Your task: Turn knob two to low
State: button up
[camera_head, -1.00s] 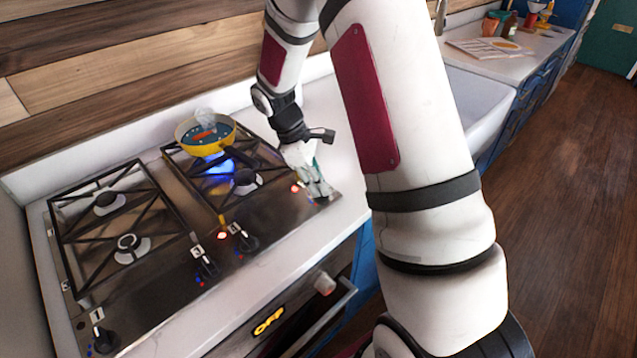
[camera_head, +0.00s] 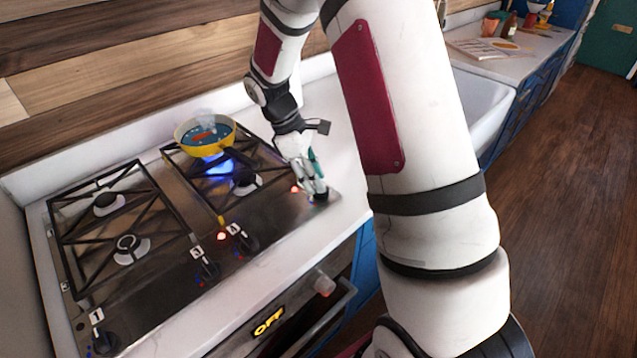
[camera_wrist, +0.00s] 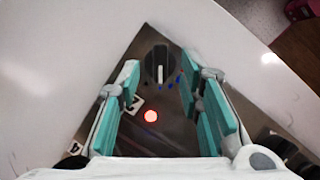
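My gripper (camera_head: 316,186) is at the right front corner of the steel cooktop, over a dark knob (camera_head: 320,197). In the wrist view my gripper (camera_wrist: 158,85) has its teal finger pads wide apart and empty. The same black knob (camera_wrist: 160,66) with a white pointer line lies between and slightly beyond the tips, seen from above. I cannot tell if the fingers touch it. A small label (camera_wrist: 135,104) beside it is too blurred to read surely. A red light (camera_wrist: 151,116) glows near it. Red and blue marks lie beside the knob.
Other knobs sit along the cooktop front: one labelled 1 (camera_head: 104,342), and a middle pair (camera_head: 207,270) (camera_head: 248,242). A yellow pan (camera_head: 190,146) steams over a blue flame at the back. The oven handle (camera_head: 335,315) and display (camera_head: 268,321) are below.

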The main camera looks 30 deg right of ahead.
jog(key=v, duration=0.9)
jog(key=shift+r, duration=0.25)
jog(key=s+a+r+m+t+y, duration=0.1)
jog(key=s+a+r+m+t, duration=0.2)
jog(key=s+r, duration=0.45)
jog(key=s+a+r+m+t+y, duration=0.1)
jog(key=s+a+r+m+t, duration=0.25)
jog(key=s+r, duration=0.4)
jog(key=s+a+f+m+t+y, duration=0.1)
jog(key=s+a+m+t, duration=0.1)
jog(key=s, duration=0.7)
jog(key=shift+a+f+m, duration=0.35)
jog(key=shift+a, duration=0.1)
